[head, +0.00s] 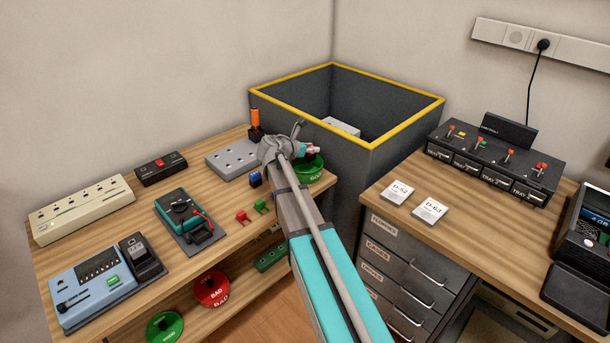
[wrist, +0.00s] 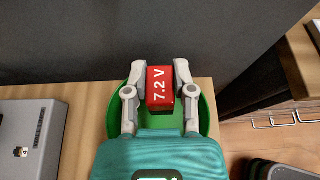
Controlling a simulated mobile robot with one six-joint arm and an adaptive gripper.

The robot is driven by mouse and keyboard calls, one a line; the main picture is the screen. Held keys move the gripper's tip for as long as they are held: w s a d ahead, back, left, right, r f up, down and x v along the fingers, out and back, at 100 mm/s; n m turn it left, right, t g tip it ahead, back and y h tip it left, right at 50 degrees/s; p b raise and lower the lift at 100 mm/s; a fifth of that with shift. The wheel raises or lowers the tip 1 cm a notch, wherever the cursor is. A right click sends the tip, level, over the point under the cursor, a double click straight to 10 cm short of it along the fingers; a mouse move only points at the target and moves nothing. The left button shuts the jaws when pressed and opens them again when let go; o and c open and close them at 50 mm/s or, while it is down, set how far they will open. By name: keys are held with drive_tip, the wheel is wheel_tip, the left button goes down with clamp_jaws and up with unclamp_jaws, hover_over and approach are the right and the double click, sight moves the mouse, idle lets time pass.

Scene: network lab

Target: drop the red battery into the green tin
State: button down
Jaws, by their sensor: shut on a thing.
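The red battery (wrist: 160,86), marked 7.2 V, is between the fingers of my gripper (wrist: 154,88) in the wrist view. My gripper is shut on it and holds it over the green tin (wrist: 205,118). The tin stands at the end of the wooden bench, and its rim shows around both fingers. In the head view the green tin (head: 308,168) is partly hidden by my arm, and a small bit of red shows at my gripper (head: 311,149) above it. The tin's inside is mostly hidden by my gripper and the battery.
A dark bin (head: 374,133) with a yellow rim stands behind the tin. A grey box (head: 232,158) and an orange-topped black item (head: 255,124) are left of it. Red and green clips (head: 243,217) lie nearer. A gap separates the bench from the drawer cabinet (head: 408,262).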

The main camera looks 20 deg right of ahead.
drive_tip(key=shift+f+b, duration=0.6)
drive_tip(key=shift+f, duration=0.3)
drive_tip(key=shift+c, duration=1.9)
unclamp_jaws()
drive_tip(key=shift+r, duration=0.15)
